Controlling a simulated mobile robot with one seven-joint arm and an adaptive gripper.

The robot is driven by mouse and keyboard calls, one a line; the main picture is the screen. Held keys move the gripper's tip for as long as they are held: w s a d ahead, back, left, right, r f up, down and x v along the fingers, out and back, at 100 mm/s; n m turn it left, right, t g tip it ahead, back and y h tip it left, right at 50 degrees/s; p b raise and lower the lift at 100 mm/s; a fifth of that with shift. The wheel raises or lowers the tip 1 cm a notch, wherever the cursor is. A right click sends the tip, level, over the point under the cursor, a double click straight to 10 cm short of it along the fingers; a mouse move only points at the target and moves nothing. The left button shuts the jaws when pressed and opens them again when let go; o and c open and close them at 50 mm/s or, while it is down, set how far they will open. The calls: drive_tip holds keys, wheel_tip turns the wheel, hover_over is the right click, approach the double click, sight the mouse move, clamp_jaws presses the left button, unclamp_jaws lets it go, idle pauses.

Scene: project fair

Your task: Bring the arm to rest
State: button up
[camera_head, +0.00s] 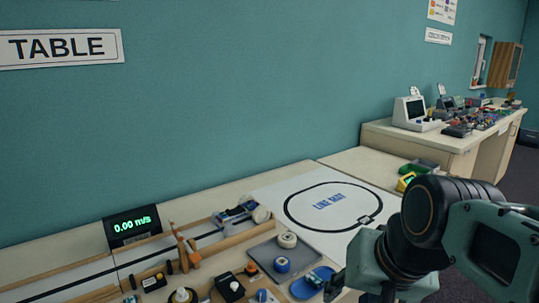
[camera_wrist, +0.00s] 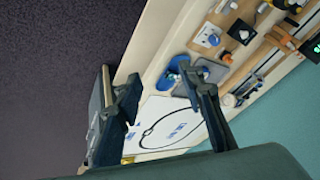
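My arm (camera_head: 430,215) reaches in from the right in the head view, over the front right of the table. In the wrist view my gripper (camera_wrist: 160,88) is open, with its two dark fingers well apart and nothing held between them. Beyond the fingers lie the table edge and the white line mat (camera_wrist: 160,112). In the head view a dark fingertip shows low beside the blue tray; most of the gripper is hidden by the arm or cut off by the frame. I cannot tell its exact height above the table.
The table bears the line mat (camera_head: 290,205), a grey tray (camera_head: 262,258) with tape rolls, a blue tray (camera_head: 312,284), a wooden track with a toy car (camera_head: 235,214), and a speed display (camera_head: 133,226). A cluttered side bench (camera_head: 455,140) stands at the right. Dark floor (camera_wrist: 50,50) is free.

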drive_tip(key=s+f+n+h+b, duration=0.1)
drive_tip(key=s+f+n, duration=0.1)
drive_tip(key=s+f, duration=0.1)
wheel_tip(320, 180, up, 29)
drive_tip(key=p, duration=2.9)
drive_tip(key=shift+s+a+n, duration=0.15)
drive_tip(key=shift+a+n, duration=0.15)
drive_tip(key=shift+a, duration=0.15)
